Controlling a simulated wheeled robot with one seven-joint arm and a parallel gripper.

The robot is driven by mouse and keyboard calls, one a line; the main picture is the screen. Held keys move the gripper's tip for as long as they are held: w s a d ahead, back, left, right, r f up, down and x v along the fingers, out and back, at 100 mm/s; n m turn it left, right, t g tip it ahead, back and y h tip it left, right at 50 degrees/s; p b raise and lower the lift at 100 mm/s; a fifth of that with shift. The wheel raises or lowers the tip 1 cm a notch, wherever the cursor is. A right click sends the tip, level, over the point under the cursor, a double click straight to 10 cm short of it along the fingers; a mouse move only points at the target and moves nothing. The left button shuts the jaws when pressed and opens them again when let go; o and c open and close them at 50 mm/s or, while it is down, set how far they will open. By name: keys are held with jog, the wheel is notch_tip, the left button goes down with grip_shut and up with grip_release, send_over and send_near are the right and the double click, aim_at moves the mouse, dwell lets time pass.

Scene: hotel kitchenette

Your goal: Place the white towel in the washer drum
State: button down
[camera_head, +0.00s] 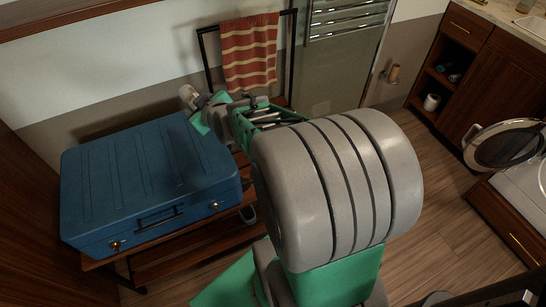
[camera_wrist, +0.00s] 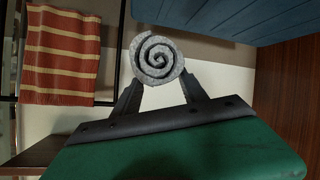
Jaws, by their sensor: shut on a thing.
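The white towel (camera_wrist: 158,57) is rolled up and looks greyish in the wrist view, with its spiral end facing the camera. My gripper (camera_wrist: 160,80) is shut on it, with one finger on each side. In the head view the roll appears as a small pale shape (camera_head: 187,92) at the end of my arm, above the far edge of the blue suitcase. The washer (camera_head: 520,185) is at the right edge, with its round door (camera_head: 503,146) swung open. The inside of the drum is not visible.
The blue suitcase (camera_head: 140,175) lies on a wooden rack (camera_head: 190,250) just below my gripper. A striped red towel (camera_head: 249,52) hangs on a black stand behind. A wooden cabinet (camera_head: 455,75) stands at upper right. Bare floor (camera_head: 440,230) lies between my arm and the washer.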

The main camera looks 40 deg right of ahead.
jog(key=s+d+f+m+h+b, duration=0.1)
jog(key=s+d+f+b, duration=0.3)
jog(key=d+f+b, duration=0.9)
jog(key=s+d+f+h+b, duration=0.1)
jog(key=s+d+f+b, duration=0.25)
jog(key=s+d, duration=0.4)
jog(key=s+d+f+h+b, duration=0.15)
jog(key=s+d+f, duration=0.3)
jog(key=d, duration=0.55)
jog(key=shift+m+y, duration=0.3)
jog(key=shift+y, duration=0.15)
jog(key=w+a+f+b, duration=0.1)
jog(key=w+f, duration=0.2)
jog(key=w, duration=0.1)
jog(key=w+a+f+b, duration=0.1)
jog(key=w+f+b, duration=0.1)
jog(key=w, duration=0.3)
jog(key=w+a+f+b, duration=0.1)
jog(key=w+f+b, duration=0.1)
jog(key=w+f, duration=0.3)
jog(key=shift+a+f, duration=0.1)
jog(key=shift+a, duration=0.2)
notch_tip(320, 180, down, 4)
jog(key=shift+w+r+b, duration=0.15)
jog(key=shift+r+b, duration=0.1)
jog(key=shift+b, duration=0.85)
jog(key=shift+r, duration=0.15)
jog(key=c, duration=0.6)
grip_release()
